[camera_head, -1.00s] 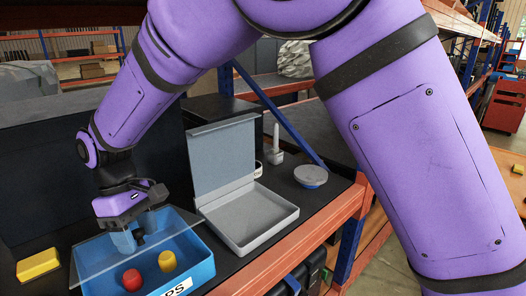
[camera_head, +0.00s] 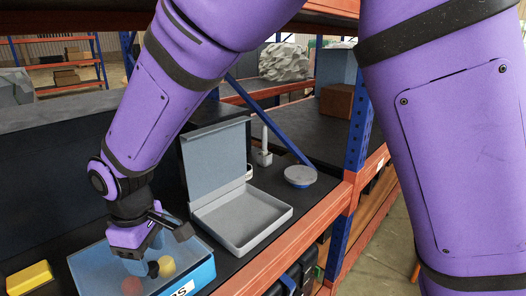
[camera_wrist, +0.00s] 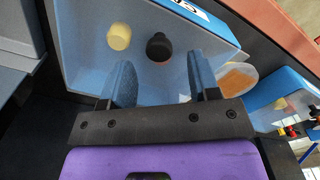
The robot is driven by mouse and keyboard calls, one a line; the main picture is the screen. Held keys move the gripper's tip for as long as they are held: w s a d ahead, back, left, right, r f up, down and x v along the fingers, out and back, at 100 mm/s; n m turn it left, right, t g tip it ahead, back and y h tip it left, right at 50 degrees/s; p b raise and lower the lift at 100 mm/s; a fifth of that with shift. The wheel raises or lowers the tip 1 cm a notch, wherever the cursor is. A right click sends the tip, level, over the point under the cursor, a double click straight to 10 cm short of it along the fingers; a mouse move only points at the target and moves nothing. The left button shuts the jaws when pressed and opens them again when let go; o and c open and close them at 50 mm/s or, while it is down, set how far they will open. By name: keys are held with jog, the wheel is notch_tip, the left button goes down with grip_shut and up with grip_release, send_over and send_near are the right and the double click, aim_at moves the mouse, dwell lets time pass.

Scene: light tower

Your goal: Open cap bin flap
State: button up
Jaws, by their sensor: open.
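The cap bin (camera_head: 203,274) is a blue box at the lower left of the head view, with a white label on its front. A see-through flap (camera_head: 90,264) lies over at least part of it; its exact angle is hard to tell. A dull red cap (camera_head: 131,286), a yellow cap (camera_head: 167,266) and a black cap (camera_head: 153,269) show in the bin. The wrist view shows the yellow cap (camera_wrist: 119,37) and black cap (camera_wrist: 159,47) beyond my fingers. My gripper (camera_wrist: 162,78) is open, with blue fingers pointing down at the flap and nothing between them. Contact is unclear.
A grey box (camera_head: 270,233) with its lid raised stands right of the bin. A yellow block (camera_head: 30,278) lies left of the bin. The orange shelf edge (camera_head: 285,250) runs along the front.

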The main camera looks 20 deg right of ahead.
notch_tip(320, 180, up, 7)
jog(key=d+r+m+t, duration=0.1)
jog(key=d+r+m, duration=0.2)
jog(key=d, duration=0.8)
jog(key=d+r+m+t+y, duration=0.1)
jog(key=d+r+m, duration=0.2)
jog(key=d+r, duration=0.4)
jog(key=shift+w+d+r, duration=0.3)
jog(key=shift+w+d, duration=0.15)
jog(key=shift+d, duration=2.2)
